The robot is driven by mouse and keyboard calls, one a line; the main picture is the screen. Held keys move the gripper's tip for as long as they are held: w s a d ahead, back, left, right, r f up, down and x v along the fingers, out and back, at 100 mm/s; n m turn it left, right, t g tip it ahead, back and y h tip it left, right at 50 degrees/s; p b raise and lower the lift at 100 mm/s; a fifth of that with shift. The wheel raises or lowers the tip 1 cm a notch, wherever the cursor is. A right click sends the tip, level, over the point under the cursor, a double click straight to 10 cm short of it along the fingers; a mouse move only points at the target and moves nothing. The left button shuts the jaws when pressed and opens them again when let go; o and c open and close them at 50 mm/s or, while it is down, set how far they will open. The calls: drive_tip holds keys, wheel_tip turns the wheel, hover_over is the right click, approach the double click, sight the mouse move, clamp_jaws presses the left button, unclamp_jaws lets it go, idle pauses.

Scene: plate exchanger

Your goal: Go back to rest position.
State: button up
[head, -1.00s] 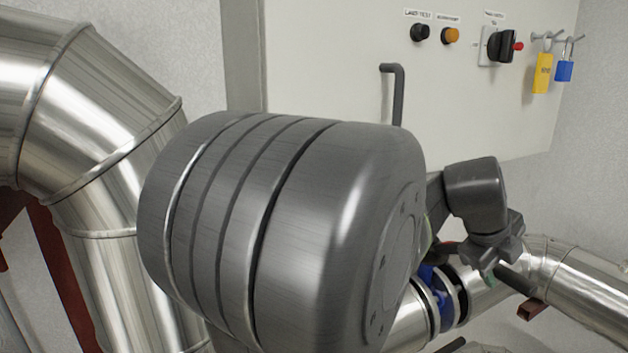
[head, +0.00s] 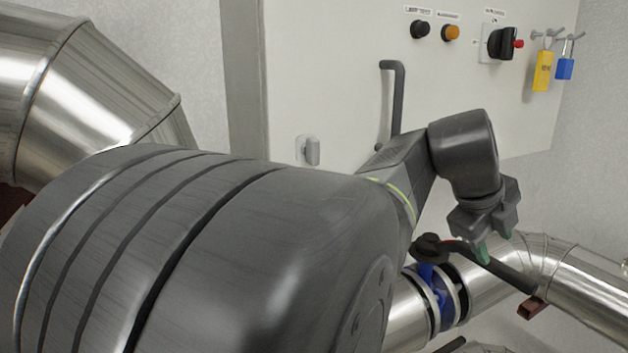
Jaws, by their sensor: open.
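My gripper (head: 482,253) hangs at the right of the head view with its green fingertips pointing down. It is open, and I see nothing between the fingers. It is above or in front of the dark valve handle (head: 505,272); I cannot tell if they touch. The handle sits on a blue valve (head: 432,287) in the silver pipe (head: 480,290). My own arm fills the lower left and middle and hides part of the pipework.
A pale cabinet (head: 330,60) stands behind with a grey door handle (head: 396,100), an orange button (head: 450,32) and a black rotary switch (head: 500,43). A yellow tag (head: 542,72) and a blue padlock (head: 565,67) hang on hooks. A large silver pipe (head: 90,80) is at the left.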

sight(504, 266)
drive_tip(key=x, duration=0.8)
drive_tip(key=shift+f, duration=0.1)
drive_tip(key=shift+d+r+p, duration=0.25)
drive_tip(key=shift+r+p, duration=0.05)
drive_tip(key=shift+p, duration=0.5)
drive_tip(key=shift+w+d+f+n+t+p, duration=0.15)
drive_tip(key=shift+w+d+n+t+p, duration=0.2)
drive_tip(key=shift+n, duration=0.25)
drive_tip(key=shift+s, duration=0.1)
